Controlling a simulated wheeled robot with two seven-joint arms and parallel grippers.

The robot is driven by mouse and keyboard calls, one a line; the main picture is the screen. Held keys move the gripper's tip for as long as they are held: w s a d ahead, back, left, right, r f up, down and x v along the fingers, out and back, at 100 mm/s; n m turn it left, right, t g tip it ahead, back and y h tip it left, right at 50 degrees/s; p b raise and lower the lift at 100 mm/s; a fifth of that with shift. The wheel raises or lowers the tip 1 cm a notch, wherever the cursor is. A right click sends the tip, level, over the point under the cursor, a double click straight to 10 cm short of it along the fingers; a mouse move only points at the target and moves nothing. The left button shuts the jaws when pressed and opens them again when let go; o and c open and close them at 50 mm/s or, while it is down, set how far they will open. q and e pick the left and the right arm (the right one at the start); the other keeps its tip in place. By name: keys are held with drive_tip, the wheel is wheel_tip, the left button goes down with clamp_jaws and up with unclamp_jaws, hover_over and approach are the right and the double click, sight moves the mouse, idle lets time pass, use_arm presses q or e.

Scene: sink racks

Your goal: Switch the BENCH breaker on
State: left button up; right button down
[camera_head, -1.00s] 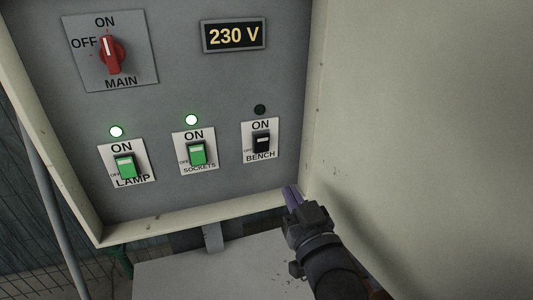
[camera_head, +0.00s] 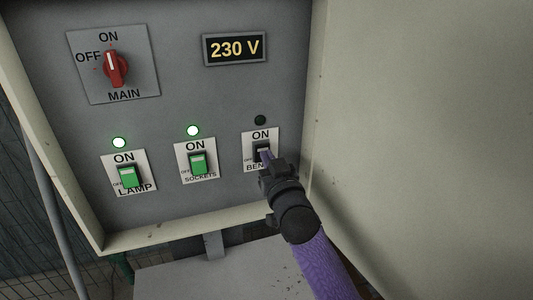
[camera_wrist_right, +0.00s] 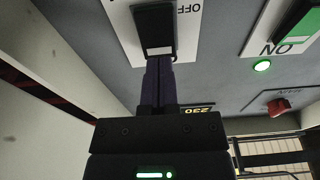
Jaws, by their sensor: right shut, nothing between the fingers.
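The BENCH breaker (camera_head: 261,146) is a black rocker on a white plate at the right of the panel, and its indicator lamp (camera_head: 260,120) is dark. My right gripper (camera_head: 265,156) is shut and empty, with its purple fingertips at the lower part of the rocker. It partly hides the BENCH label. In the right wrist view the black BENCH rocker (camera_wrist_right: 154,25) is at the top, with the fingertips (camera_wrist_right: 160,60) at its near end. They look at or very close to it; I cannot tell if they press it. My left gripper is not in view.
The SOCKETS breaker (camera_head: 197,163) and LAMP breaker (camera_head: 127,176) are green with lit lamps. The red MAIN knob (camera_head: 115,68) is at the upper left, and the display (camera_head: 235,48) reads 230 V. A pale cabinet door or wall (camera_head: 430,100) stands close on the right.

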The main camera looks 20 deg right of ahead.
drive_tip(key=shift+w, duration=0.6)
